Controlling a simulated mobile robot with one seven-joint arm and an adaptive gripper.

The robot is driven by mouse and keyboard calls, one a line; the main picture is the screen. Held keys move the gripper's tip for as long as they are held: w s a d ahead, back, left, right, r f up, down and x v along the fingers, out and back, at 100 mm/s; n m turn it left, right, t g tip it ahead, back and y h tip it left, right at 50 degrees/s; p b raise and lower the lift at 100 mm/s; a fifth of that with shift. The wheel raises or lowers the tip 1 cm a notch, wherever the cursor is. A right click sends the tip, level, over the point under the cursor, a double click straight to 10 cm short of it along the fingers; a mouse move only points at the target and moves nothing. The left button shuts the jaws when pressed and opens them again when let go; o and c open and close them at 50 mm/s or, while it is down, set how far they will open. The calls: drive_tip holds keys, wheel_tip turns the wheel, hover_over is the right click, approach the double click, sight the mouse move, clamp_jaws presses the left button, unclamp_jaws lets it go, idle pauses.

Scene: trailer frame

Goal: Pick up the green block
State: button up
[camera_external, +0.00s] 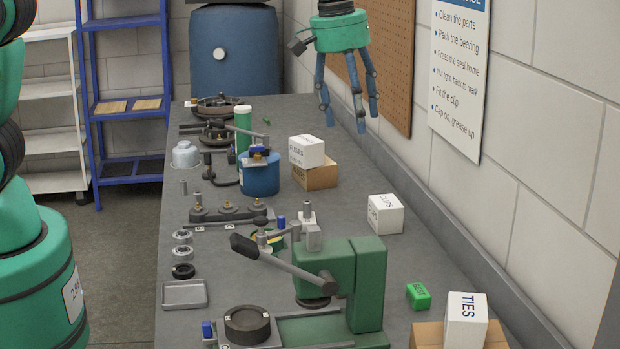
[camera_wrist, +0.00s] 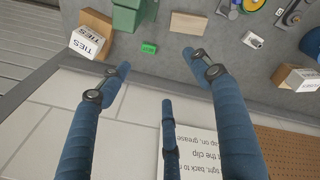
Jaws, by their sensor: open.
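The green block (camera_external: 418,296) lies on the grey bench top near the front right, between the green press (camera_external: 367,285) and the white TIES box (camera_external: 466,318). It also shows in the wrist view (camera_wrist: 149,48), near the top middle, with nothing touching it. My gripper (camera_external: 346,112) hangs at the top of the external view, over the far right side of the bench near the wall. Its blue fingers are spread open and empty. In the wrist view my gripper (camera_wrist: 168,100) frames mostly wall, with the block beyond the fingertips.
A white CLIPS box (camera_external: 386,214) stands between my gripper and the block. The press lever (camera_external: 272,258) sticks out left. A wall with a sign (camera_external: 459,70) bounds the bench on the right.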

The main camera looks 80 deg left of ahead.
drive_tip(key=w+d+f+n+g+p, duration=0.1)
drive_tip(key=w+d+f+n, duration=0.15)
drive_tip(key=w+f, duration=0.8)
drive_tip(key=n+g+p, duration=0.1)
drive_tip(key=n+p, duration=0.1)
drive_tip(key=n, duration=0.2)
hover_over(419, 285)
wheel_tip(419, 285, down, 14)
drive_tip(key=shift+f+b, duration=0.3)
drive_tip(key=shift+f, duration=3.95)
drive_tip(key=shift+f, duration=0.1)
drive_tip(key=shift+f, duration=2.45)
drive_tip(key=shift+c, duration=0.5)
